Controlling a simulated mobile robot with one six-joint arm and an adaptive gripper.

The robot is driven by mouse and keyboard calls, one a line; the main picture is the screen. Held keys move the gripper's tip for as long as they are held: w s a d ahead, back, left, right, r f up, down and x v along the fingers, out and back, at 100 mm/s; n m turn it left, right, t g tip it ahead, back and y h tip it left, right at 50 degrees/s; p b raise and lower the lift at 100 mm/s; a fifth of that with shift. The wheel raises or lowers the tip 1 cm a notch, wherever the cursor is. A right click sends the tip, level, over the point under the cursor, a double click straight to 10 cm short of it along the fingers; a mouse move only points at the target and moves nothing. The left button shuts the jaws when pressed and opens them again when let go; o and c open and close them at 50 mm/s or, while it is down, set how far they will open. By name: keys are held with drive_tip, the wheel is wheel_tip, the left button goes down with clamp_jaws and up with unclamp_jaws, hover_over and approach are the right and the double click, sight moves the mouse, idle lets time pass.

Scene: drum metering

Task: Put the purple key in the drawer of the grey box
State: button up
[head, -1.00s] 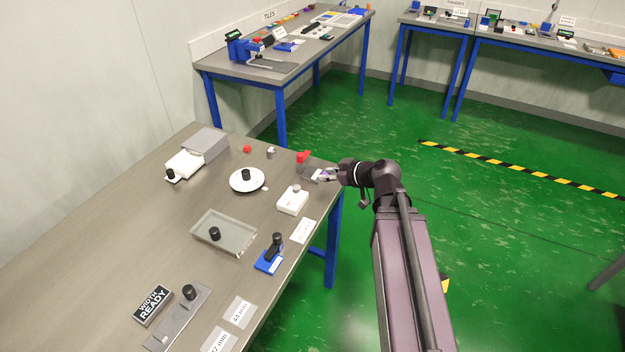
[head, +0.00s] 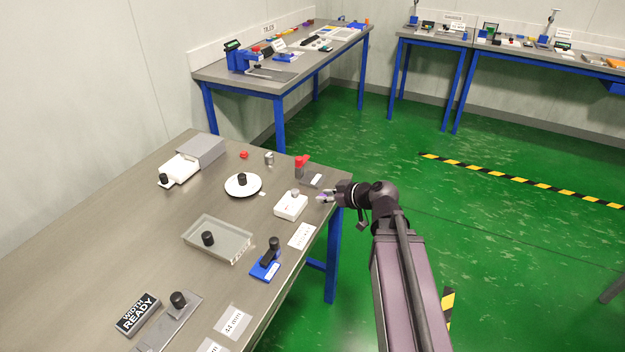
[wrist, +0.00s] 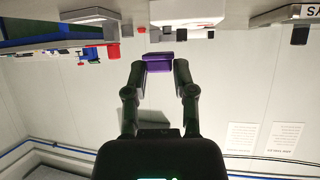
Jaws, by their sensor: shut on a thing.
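My gripper (head: 328,197) is at the right edge of the near table. It is shut on the purple key (wrist: 159,63), which shows as a purple block between the fingertips in the wrist view. In the head view the key is only a small purple spot at the fingertips. The grey box (head: 203,150) stands at the far left of the table. Its white drawer (head: 180,170) is pulled out toward the front left, with a black knob (head: 163,179) on its front. The drawer's inside is too small to make out.
Between gripper and box stand a white block with a knob (head: 291,206), a white round dish (head: 243,186) with a black knob and a red-topped post (head: 300,166). A clear tray (head: 219,240) and a blue stand (head: 266,266) are nearer. Bare table lies left of the tray.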

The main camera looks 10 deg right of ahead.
drive_tip(key=b, duration=0.1)
hover_over(316, 179)
drive_tip(key=s, duration=0.3)
drive_tip(key=shift+f, duration=0.65)
drive_tip(key=shift+w, duration=0.1)
drive_tip(key=shift+w, duration=0.25)
drive_tip(key=shift+w+f, duration=0.1)
drive_tip(key=shift+w, duration=0.9)
drive_tip(key=shift+f+b, duration=0.9)
drive_tip(key=shift+b, duration=0.2)
drive_tip(key=shift+f+b, duration=0.7)
drive_tip(key=shift+f, duration=0.1)
drive_tip(key=o, duration=0.7)
drive_tip(key=shift+f, duration=0.1)
